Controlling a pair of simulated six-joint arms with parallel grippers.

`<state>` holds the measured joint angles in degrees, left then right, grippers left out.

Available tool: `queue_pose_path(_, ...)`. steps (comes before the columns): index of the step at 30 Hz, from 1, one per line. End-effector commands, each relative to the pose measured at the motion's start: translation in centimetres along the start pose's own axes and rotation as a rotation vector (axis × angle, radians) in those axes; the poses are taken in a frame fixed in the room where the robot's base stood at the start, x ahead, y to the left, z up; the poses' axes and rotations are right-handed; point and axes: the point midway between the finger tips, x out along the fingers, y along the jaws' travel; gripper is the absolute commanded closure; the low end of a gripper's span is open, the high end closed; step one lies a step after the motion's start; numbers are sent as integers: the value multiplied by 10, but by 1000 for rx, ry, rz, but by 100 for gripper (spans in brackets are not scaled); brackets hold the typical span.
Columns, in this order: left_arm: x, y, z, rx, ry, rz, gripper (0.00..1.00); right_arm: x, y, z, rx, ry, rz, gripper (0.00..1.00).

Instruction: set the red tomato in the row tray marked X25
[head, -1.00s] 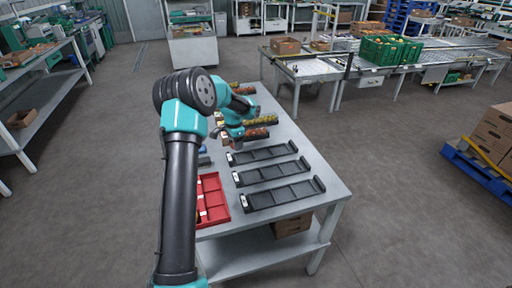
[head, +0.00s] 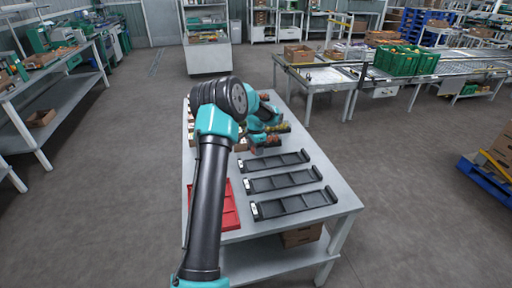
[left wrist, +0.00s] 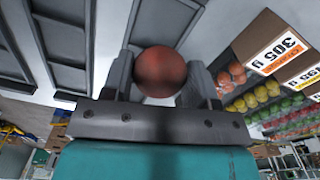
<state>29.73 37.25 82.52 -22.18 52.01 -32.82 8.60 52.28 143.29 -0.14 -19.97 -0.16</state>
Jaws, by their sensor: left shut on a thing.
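My left gripper (left wrist: 161,80) is shut on a red tomato (left wrist: 161,66), which sits between its two fingers in the left wrist view. In the head view my left gripper (head: 258,140) is over the table near the tomato rows, and the held tomato cannot be told apart there. Three dark row trays lie side by side on the table: far (head: 273,161), middle (head: 284,179) and near (head: 294,205). Their compartments look empty. Each has a small white label at its left end, too small to read. My right gripper is not in view.
A red divided tray (head: 229,212) lies left of the row trays, partly hidden by my left arm. Boxes of tomatoes with white labels (left wrist: 278,52) stand beside the gripper in the wrist view. The grey table (head: 334,180) is clear along its right edge.

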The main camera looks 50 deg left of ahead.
Motion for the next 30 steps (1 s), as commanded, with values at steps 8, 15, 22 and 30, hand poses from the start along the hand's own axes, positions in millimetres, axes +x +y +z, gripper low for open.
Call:
queue_pose_path(8,25,0,0,0,-1,0,58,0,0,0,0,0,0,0)
queue_pose_path(15,46,0,1,-1,-2,1,58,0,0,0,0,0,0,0)
queue_pose_path(22,55,0,0,0,-1,1,58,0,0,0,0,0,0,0)
queue_pose_path(30,56,0,0,0,-1,1,58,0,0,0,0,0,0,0)
